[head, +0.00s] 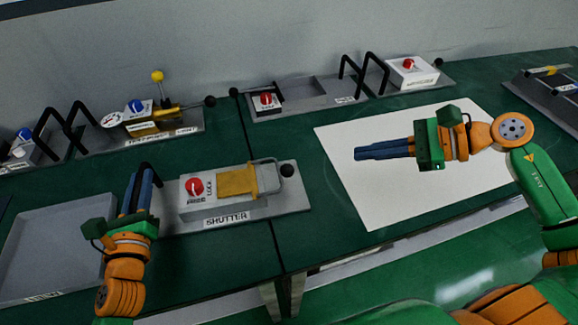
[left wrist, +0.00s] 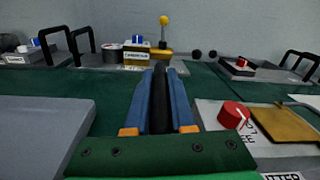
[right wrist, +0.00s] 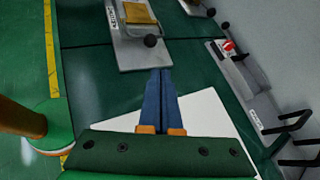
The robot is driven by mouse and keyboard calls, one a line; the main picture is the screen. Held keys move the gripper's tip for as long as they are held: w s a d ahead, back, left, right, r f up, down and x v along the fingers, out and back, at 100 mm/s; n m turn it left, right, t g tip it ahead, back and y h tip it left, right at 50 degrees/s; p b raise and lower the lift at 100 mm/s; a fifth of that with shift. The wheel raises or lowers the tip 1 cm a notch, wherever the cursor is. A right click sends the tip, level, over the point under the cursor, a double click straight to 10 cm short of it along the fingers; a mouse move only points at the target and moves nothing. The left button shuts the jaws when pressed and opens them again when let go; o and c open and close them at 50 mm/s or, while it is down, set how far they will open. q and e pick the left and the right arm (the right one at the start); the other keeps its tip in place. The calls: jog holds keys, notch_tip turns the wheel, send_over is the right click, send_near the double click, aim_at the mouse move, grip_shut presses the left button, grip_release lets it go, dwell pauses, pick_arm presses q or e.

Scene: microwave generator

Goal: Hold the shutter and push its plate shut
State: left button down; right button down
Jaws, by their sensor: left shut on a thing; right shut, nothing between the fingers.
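The shutter (head: 245,210) is a grey unit with a front label, a red knob (head: 194,187), a yellow plate (head: 238,182) and a grey wire-like frame beside the plate. A black ball (head: 287,170) sits at its right end. My left gripper (head: 146,178) is shut on the black handle (left wrist: 160,100) at the shutter's left end; the handle shows between the blue fingers in the left wrist view. My right gripper (head: 358,153) is shut and empty, to the right of the black ball and apart from it. The right wrist view shows the ball (right wrist: 151,41) beyond the fingertips.
A white sheet (head: 350,200) lies under my right gripper. A grey tray (head: 50,250) is at the left. Other labelled units stand along the back, one with a yellow-topped lever (head: 158,76) and one with a red knob (head: 266,99). Green table shows between the shutter and the sheet.

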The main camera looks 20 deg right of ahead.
jog(key=shift+v, duration=0.95)
pick_arm(q)
jog(key=c, duration=0.7)
grip_release()
jog(key=shift+w+f, duration=0.1)
pick_arm(e)
jog(key=shift+w, duration=0.15)
